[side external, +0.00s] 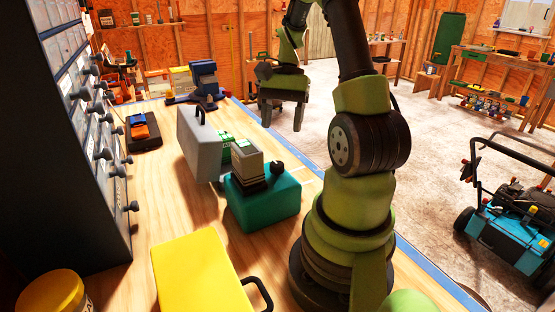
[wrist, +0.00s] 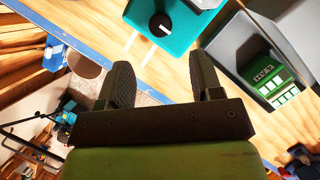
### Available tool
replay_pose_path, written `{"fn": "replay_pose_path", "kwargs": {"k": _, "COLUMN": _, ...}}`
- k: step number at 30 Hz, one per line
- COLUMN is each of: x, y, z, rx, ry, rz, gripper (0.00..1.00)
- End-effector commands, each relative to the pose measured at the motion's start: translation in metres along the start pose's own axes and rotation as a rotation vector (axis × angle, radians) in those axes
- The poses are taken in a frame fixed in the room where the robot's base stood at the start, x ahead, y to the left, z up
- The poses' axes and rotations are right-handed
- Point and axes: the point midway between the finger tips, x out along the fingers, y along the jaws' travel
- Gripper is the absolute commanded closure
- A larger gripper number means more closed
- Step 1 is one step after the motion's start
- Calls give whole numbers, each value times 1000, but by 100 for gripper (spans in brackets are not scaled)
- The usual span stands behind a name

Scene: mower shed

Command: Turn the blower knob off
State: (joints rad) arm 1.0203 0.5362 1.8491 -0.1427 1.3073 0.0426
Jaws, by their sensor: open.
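The blower is a teal box (side external: 262,205) with a grey upper part, standing on the wooden bench. Its round black knob (side external: 276,168) is on the side toward my arm. In the wrist view the knob (wrist: 160,24) sits on the teal face, with a white pointer mark on it. My gripper (side external: 282,112) is open and empty, in the air beyond the blower and apart from it. In the wrist view the gripper's two dark fingers (wrist: 161,76) are spread, with the knob above the gap between them. No setting labels are readable.
A grey case (side external: 198,145) and a green-and-white box (side external: 225,148) stand beside the blower. A yellow case (side external: 200,275) lies in front. A vise (side external: 204,82) is at the back, and a drawer cabinet (side external: 90,130) stands left. Bench surface (side external: 165,200) left of the blower is clear.

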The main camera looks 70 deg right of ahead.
Motion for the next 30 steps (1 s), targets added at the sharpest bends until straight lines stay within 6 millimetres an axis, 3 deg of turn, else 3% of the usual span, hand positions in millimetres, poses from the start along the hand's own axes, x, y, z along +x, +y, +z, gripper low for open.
{"fn": "replay_pose_path", "kwargs": {"k": 13, "x": 74, "y": 0, "z": 1, "rx": -2, "ry": -3, "rz": 3, "gripper": 40}}
{"fn": "replay_pose_path", "kwargs": {"k": 18, "x": 86, "y": 0, "z": 1, "rx": -2, "ry": 1, "rz": 1, "gripper": 40}}
{"fn": "replay_pose_path", "kwargs": {"k": 26, "x": 87, "y": 0, "z": 1, "rx": -3, "ry": 2, "rz": 0, "gripper": 40}}
{"fn": "replay_pose_path", "kwargs": {"k": 30, "x": 87, "y": 0, "z": 1, "rx": -3, "ry": 2, "rz": 0, "gripper": 68}}
